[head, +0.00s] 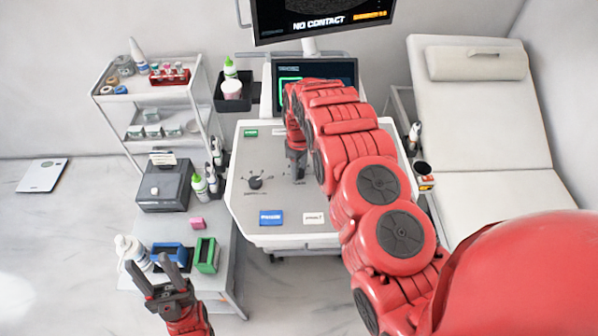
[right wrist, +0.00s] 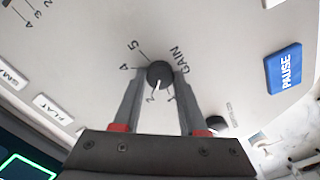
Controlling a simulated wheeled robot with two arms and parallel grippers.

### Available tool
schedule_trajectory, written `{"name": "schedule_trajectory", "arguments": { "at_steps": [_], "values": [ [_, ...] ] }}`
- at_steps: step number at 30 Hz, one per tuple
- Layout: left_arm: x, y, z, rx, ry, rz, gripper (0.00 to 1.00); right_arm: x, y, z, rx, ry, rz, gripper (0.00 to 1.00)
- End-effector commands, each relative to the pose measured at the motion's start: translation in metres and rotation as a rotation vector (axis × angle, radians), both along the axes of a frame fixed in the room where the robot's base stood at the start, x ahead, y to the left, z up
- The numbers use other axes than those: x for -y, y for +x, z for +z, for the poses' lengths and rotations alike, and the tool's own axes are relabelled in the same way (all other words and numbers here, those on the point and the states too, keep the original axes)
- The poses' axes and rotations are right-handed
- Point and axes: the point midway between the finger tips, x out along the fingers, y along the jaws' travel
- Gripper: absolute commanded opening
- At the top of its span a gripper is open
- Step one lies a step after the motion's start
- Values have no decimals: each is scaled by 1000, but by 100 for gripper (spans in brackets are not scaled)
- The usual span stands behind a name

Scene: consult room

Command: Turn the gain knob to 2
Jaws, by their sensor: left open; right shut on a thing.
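The gain knob (right wrist: 160,74) is a small round black knob with a white pointer, on the light console panel. In the right wrist view the pointer aims down towards the mark 2, a little on the side of 1. My right gripper (head: 297,174) is over the console in the head view. Its two fingers are shut on the knob's sides. In the head view the gripper hides the knob. My left gripper (head: 162,274) is open and empty, low at the left, near the side table.
Another black knob (head: 255,182) sits on the panel to the left. A blue pause button (right wrist: 284,70) is near the panel's edge. A side table holds a grey box (head: 163,187), bottles and a green tray (head: 206,255). An exam chair (head: 480,130) stands at the right.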

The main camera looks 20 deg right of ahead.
Motion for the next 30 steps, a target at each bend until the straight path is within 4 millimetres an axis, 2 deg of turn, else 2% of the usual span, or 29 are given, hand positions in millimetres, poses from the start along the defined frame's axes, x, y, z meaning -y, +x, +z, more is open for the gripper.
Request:
{"name": "schedule_trajectory", "arguments": {
  "at_steps": [19, 20, 21, 24, 25, 30],
  "values": [
    [0, 0, -6, 0, 0, 0, 50, 1, 0, 0, 0, 0, -62, 0],
    [0, 0, -6, 0, 0, 0, 50, 1, 0, 0, 0, 0, -62, 43],
    [0, 0, -6, 0, 0, 0, 50, 1, 0, 0, 0, 0, -62, 50],
    [0, 0, -6, 0, 0, 0, 50, 0, 0, 0, 0, 0, -62, 68],
    [0, 0, -6, 0, 0, 0, 50, 0, 0, 0, 0, 0, -61, 72],
    [0, 0, -6, 0, 0, 0, 50, 0, 0, 0, 0, 0, -61, 72]
  ]
}}
